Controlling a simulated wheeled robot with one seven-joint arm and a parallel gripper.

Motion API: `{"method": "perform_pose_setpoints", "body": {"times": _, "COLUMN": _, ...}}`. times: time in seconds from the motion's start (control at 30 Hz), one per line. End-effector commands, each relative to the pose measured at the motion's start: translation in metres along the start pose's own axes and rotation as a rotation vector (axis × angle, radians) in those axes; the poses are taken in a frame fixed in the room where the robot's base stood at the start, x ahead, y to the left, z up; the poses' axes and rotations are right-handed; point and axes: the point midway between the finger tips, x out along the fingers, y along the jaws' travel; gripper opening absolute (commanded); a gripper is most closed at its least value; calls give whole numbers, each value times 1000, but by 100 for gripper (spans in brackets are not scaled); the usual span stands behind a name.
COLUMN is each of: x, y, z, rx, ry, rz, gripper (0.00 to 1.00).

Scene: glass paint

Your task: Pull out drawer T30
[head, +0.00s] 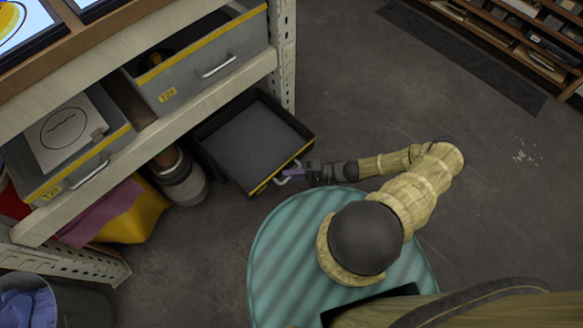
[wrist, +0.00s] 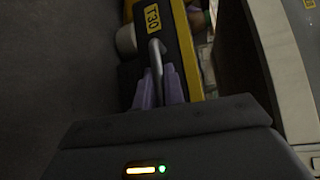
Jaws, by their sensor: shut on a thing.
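Drawer T30 (head: 248,147) is a dark grey, empty open-topped box with a yellow strip on its front edge. In the head view it sticks out from under the lower shelf of the rack. In the wrist view its yellow label (wrist: 153,18) reads T30, beside a grey bar handle (wrist: 156,55). My gripper (head: 292,172) is at the drawer's front edge. In the wrist view its purple fingers (wrist: 158,90) are shut on the handle.
A grey canister (head: 181,180) and yellow and purple cloths (head: 130,212) lie left of the drawer. A bin (head: 40,302) stands lower left.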

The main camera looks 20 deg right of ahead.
Motion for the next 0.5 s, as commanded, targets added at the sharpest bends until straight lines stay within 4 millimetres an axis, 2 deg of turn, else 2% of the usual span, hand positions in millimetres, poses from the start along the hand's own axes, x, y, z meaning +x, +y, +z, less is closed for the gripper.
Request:
{"method": "perform_pose_setpoints", "body": {"times": 0.33, "x": -2, "y": 1, "z": -2, "rx": -3, "ry": 4, "rz": 5, "gripper": 0}}
{"method": "perform_pose_setpoints", "body": {"times": 0.37, "x": -2, "y": 1, "z": -2, "rx": -3, "ry": 4, "rz": 5, "gripper": 17}}
{"method": "perform_pose_setpoints", "body": {"times": 0.4, "x": -2, "y": 1, "z": -2, "rx": -3, "ry": 4, "rz": 5, "gripper": 20}}
{"method": "perform_pose_setpoints", "body": {"times": 0.5, "x": -2, "y": 1, "z": -1, "rx": -2, "ry": 3, "rz": 4, "gripper": 20}}
